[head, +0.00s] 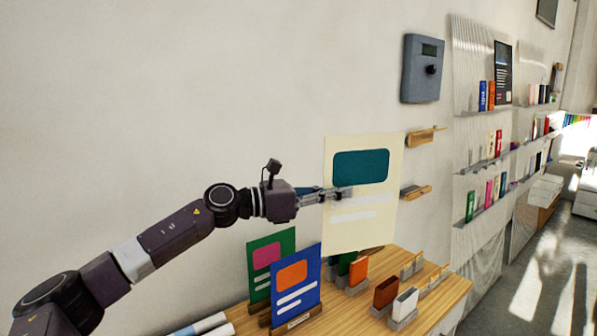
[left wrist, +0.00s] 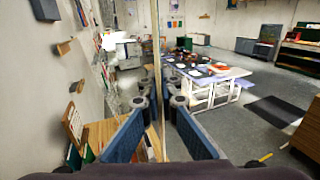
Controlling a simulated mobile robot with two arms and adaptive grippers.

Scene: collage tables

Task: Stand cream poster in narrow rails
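The cream poster (head: 362,222), with a teal block and pale bars, is upright in the air above the wooden table (head: 452,291). My left gripper (head: 345,193) is shut on its left edge, one finger showing across its face. In the left wrist view the poster (left wrist: 157,70) is a thin edge-on strip between the fingertips (left wrist: 161,108). A green poster (head: 259,278) and a blue poster (head: 314,287) stand in wooden bases at the table's left. Small grey-and-wood holders (head: 412,266) sit at the right; I cannot tell which are the narrow rails. My right gripper is out of view.
Two wooden wall brackets (head: 425,137) (head: 416,191) and a grey wall box (head: 423,68) are right of the poster. Small cards in grey stands (head: 405,303) crowd the table's middle. White rolls (head: 201,325) lie at its left end. Shelves of books (head: 482,205) are beyond.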

